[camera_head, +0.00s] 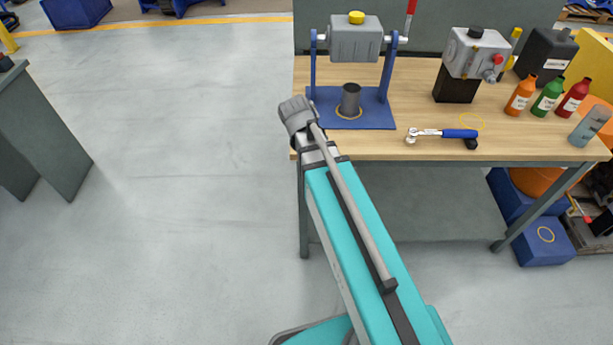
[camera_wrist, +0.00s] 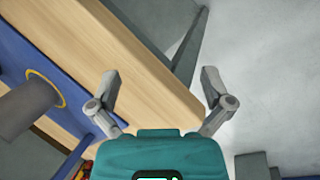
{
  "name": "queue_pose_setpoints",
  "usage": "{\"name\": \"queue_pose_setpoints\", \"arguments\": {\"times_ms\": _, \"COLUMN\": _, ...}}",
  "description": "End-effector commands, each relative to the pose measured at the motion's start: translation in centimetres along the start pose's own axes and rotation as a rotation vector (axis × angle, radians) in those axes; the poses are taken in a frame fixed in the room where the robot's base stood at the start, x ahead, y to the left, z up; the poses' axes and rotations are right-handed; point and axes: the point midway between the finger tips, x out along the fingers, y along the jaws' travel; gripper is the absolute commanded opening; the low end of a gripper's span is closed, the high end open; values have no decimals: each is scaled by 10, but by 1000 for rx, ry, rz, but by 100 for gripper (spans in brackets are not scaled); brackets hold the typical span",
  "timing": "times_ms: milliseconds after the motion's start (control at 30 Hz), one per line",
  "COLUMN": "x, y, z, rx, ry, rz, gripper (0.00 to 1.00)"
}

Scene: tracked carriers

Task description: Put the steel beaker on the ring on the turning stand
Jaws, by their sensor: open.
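The steel beaker (camera_head: 350,97), a dark grey cylinder, stands upright on the blue base of the turning stand (camera_head: 385,95), below its grey block. The yellow ring (camera_head: 349,116) on that base shows around the beaker's foot. In the wrist view the beaker (camera_wrist: 25,108) is at the left edge, with the ring's arc (camera_wrist: 60,90) visible beside its foot. My gripper (camera_wrist: 158,75) is open and empty, with the bench edge between and beyond its fingers. It is apart from the beaker. In the head view its fingers are hidden near the bench's front left corner.

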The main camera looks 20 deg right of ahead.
Motion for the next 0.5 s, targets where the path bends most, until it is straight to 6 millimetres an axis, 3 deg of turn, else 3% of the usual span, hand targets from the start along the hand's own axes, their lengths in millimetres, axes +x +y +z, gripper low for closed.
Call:
{"name": "queue_pose_setpoints", "arguments": {"times_ms": 33, "x": 0, "y": -16, "z": 12, "rx": 73, "ry": 20, "rz": -52, "gripper": 100}}
{"name": "queue_pose_setpoints", "arguments": {"times_ms": 200, "x": -3, "y": -54, "z": 27, "rx": 309, "ry": 60, "rz": -223, "gripper": 100}}
{"name": "queue_pose_setpoints", "arguments": {"times_ms": 333, "x": -7, "y": -72, "z": 33, "rx": 420, "ry": 66, "rz": -308, "gripper": 100}}
{"name": "queue_pose_setpoints", "arguments": {"times_ms": 500, "x": -9, "y": -79, "z": 34, "rx": 475, "ry": 65, "rz": -350, "gripper": 100}}
